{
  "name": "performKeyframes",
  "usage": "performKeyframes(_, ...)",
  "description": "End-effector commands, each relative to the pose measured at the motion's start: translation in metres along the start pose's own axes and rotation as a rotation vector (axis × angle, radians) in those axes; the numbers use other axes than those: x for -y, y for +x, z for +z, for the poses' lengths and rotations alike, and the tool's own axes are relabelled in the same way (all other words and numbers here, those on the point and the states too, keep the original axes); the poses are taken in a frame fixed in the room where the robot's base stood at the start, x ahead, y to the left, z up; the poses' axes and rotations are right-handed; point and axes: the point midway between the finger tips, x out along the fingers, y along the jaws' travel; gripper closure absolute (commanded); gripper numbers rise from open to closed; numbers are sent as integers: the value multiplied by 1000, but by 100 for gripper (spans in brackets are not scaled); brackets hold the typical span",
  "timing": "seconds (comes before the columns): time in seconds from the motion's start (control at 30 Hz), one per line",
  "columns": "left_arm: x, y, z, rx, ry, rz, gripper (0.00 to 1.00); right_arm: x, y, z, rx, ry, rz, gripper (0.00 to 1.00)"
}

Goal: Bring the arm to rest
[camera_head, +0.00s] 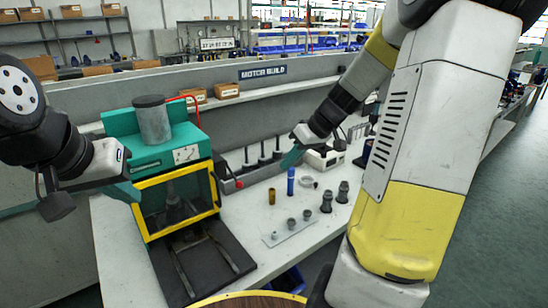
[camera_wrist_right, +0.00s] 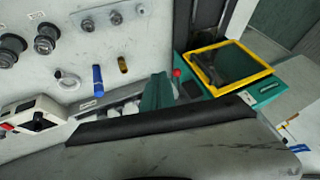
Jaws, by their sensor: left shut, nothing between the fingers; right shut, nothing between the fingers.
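My right arm reaches in from the right in the head view, and its right gripper (camera_head: 292,156) hangs above the workbench near the back ledge. Its teal fingers are together and empty, and they also show in the right wrist view (camera_wrist_right: 157,93). My left gripper (camera_head: 124,189) is at the left, in front of the teal machine (camera_head: 168,152). Its fingers are shut with nothing seen between them, and their teal blends with the machine. Neither gripper visibly holds a part.
The machine has a yellow-framed window (camera_head: 147,212) and a grey cylinder (camera_head: 153,122) on top. On the bench (camera_head: 240,215) stand a blue cylinder (camera_head: 291,182), a brass piece (camera_head: 272,196), dark fittings (camera_head: 326,201) and a plate (camera_head: 287,236) with small parts. A white device (camera_head: 325,158) stands behind.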

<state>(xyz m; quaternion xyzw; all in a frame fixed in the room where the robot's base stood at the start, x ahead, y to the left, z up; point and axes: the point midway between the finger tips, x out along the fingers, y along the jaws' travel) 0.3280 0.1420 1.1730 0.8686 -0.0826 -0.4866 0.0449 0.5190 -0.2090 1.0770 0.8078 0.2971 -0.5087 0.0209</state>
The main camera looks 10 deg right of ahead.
Motion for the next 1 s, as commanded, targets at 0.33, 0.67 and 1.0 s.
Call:
performKeyframes(0.33, 0, 0, 0, 0, 0, 0, 100, 74, -35, 11, 71, 50, 137, 100)
performKeyframes(0.67, 0, 0, 0, 0, 0, 0, 100, 159, -94, 62, -43, 224, 310, 100)
performKeyframes(1.0, 0, 0, 0, 0, 0, 0, 100, 176, -108, 86, -130, 316, 319, 100)
